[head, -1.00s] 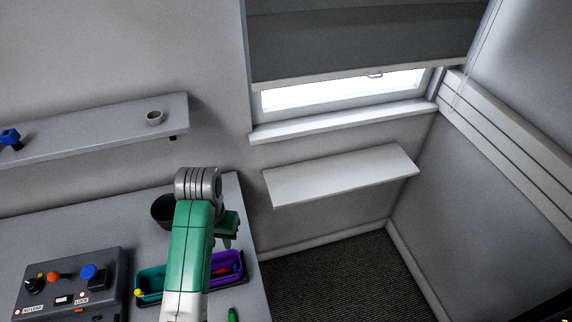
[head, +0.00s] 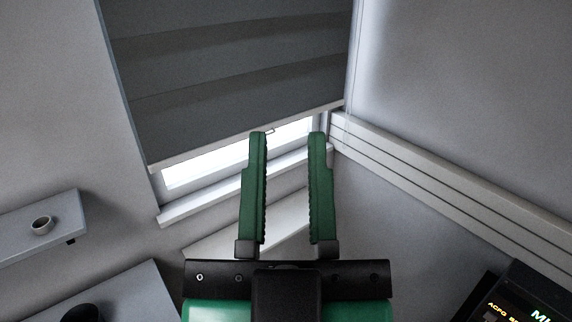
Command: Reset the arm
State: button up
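The black mount and green body of my arm fill the bottom middle.
A grey shelf (head: 25,238) with a small cup (head: 42,225) is at the left. The table (head: 130,295) with a dark round container (head: 80,314) is at the bottom left. A white shelf (head: 215,245) sits under the window, partly hidden by my gripper. A black machine (head: 520,300) is at the bottom right.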

notch_tip(320, 180, up, 22)
jog(key=p, duration=2.2)
notch_tip(320, 180, down, 42)
jog(key=b, duration=4.1)
jog(key=shift+d+r, duration=0.25)
jog(key=shift+o, duration=0.4)
jog(key=shift+w, duration=0.1)
